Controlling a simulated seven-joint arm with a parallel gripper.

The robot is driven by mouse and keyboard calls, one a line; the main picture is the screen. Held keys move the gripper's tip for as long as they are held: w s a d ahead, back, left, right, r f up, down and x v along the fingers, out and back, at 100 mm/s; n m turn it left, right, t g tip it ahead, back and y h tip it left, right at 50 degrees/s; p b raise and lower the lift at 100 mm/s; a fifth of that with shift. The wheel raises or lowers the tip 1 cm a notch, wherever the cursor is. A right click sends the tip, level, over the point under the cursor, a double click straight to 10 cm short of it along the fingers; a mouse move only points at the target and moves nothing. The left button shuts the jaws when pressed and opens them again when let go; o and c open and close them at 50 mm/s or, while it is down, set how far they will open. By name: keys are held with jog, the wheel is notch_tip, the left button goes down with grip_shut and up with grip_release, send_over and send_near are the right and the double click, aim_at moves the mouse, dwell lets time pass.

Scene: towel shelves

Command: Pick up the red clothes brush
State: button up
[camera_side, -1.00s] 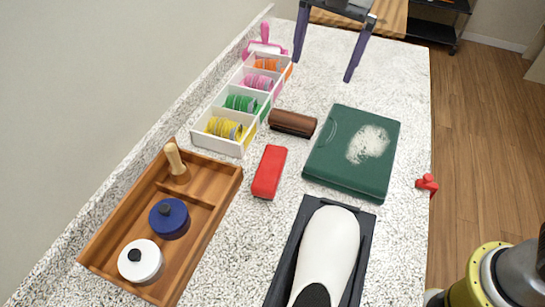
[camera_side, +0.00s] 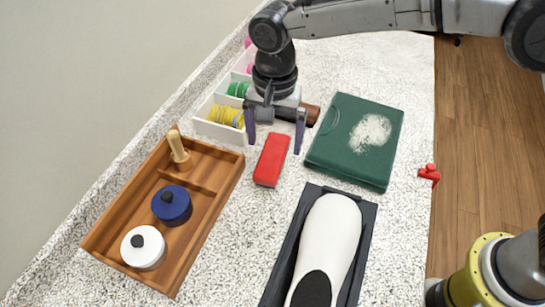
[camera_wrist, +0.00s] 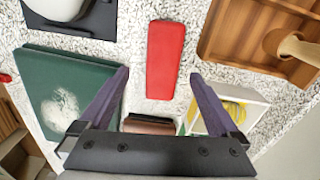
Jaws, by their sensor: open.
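The red clothes brush (camera_side: 271,160) lies on the speckled white counter, red side up, between the wooden tray and the green case. In the wrist view the red brush (camera_wrist: 166,60) stands upright in the picture, ahead of the gap between my fingers. My gripper (camera_side: 274,143) is open and empty, its two purple fingers spread above and just behind the brush in the side view. In the wrist view my gripper (camera_wrist: 160,73) has its fingertips on either side of the brush's lower part. I cannot tell the exact height above it.
A brown brush (camera_side: 312,113) lies behind, partly hidden by my gripper. The green case (camera_side: 335,155) is at right, the wooden tray (camera_side: 222,190) at left. A white divided box (camera_side: 213,128) holds ribbon rolls. A white-topped object (camera_side: 330,235) sits in a dark tray in front.

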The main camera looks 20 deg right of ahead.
aim_at(272, 153)
jog(key=shift+w+a+f, duration=0.1)
jog(key=shift+f, duration=1.25)
jog(key=shift+w+a+f, duration=0.1)
jog(key=shift+f, duration=1.2)
jog(key=c, duration=1.5)
